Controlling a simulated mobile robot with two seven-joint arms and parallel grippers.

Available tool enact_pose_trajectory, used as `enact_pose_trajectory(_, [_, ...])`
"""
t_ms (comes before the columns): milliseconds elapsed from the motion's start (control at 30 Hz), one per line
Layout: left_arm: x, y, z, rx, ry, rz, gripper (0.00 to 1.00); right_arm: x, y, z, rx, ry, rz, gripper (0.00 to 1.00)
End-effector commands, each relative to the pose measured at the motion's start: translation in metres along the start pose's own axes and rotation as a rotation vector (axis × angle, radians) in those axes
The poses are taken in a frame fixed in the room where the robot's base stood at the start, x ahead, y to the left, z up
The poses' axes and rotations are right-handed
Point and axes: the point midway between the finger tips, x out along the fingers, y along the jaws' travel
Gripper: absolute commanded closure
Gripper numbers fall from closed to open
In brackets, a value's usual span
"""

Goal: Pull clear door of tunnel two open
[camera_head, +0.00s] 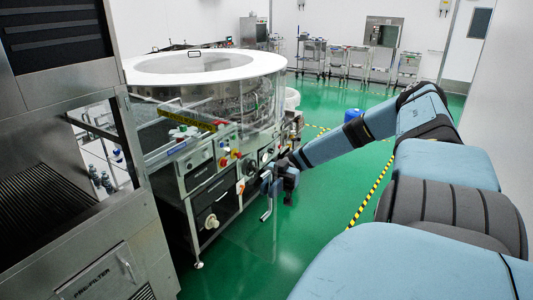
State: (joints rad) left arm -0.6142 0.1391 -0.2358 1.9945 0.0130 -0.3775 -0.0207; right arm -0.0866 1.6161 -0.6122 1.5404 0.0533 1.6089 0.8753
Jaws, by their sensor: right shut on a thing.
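The rotary washer (210,150) stands left of centre, with a white ring top and clear curved panels (235,105) around its side. I cannot tell which clear panel is the door of tunnel two. My right arm reaches in from the right. My right gripper (273,187) is at the washer's right front side, low beside the control panel. It is shut on what looks like a metal handle (267,208), small and partly hidden by the gripper. My left gripper is not in view.
A steel cabinet marked PRE-FILTER (105,275) fills the left foreground. The washer's front panel (208,170) carries knobs and buttons. Green floor (330,205) with yellow-black tape (370,190) is open to the right. Steel carts (345,62) stand along the back wall.

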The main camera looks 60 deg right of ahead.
Motion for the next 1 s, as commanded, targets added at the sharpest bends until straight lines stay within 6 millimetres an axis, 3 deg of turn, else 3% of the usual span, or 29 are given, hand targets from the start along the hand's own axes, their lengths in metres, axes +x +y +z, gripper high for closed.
enact_pose_trajectory(567, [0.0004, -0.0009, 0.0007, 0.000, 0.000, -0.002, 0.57, -0.0056, 0.0006, 0.0012, 0.003, -0.002, 0.001, 1.00])
enact_pose_trajectory(600, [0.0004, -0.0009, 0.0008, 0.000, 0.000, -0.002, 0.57, -0.0056, 0.0006, 0.0011, 0.003, -0.002, 0.001, 0.79])
enact_pose_trajectory(700, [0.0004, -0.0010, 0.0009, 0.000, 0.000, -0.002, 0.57, -0.0056, 0.0008, 0.0009, 0.002, -0.002, 0.001, 0.62])
enact_pose_trajectory(1000, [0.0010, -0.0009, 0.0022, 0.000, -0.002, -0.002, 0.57, -0.0078, 0.0012, 0.0008, 0.000, -0.002, 0.001, 0.62])
